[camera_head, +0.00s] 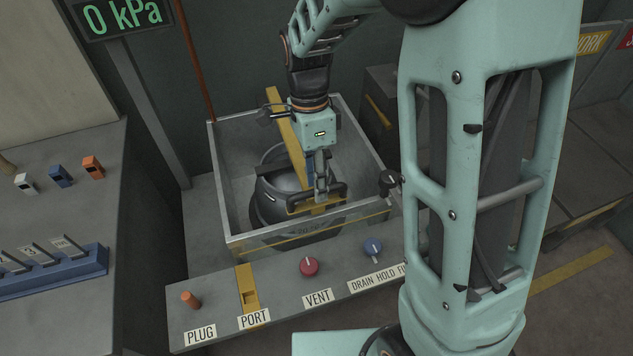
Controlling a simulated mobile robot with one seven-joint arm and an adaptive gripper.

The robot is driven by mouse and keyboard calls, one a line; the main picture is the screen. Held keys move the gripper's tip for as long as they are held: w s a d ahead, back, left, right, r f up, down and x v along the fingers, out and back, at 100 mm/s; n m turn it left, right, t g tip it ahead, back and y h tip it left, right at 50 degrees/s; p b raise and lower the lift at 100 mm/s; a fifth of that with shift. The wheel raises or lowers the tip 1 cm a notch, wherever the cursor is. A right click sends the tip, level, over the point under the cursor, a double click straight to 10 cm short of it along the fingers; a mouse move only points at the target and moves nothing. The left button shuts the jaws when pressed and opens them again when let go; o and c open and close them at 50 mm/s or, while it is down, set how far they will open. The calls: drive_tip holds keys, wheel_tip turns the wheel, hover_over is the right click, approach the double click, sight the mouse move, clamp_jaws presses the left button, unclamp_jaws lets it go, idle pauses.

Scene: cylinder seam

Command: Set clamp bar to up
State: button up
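The clamp bar (284,122) seems to be the yellow bar that runs from the back of the open grey box toward its front, over the dark cylinder (267,200). My gripper (320,194) points down at the near end of this bar, over the cylinder. A dark crosspiece with yellow under it shows at its fingertips. The fingers overlap the bar in the picture, and I cannot tell whether they are shut on it.
The grey box (228,170) has raised walls around the cylinder. In front is a panel with an orange plug (190,299), yellow port (247,288), red vent knob (309,266) and blue knob (372,247). A bench (60,210) stands left. A display (120,14) reads 0 kPa.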

drive_tip(key=shift+f, duration=0.2)
clamp_jaws()
drive_tip(key=shift+r, duration=0.1)
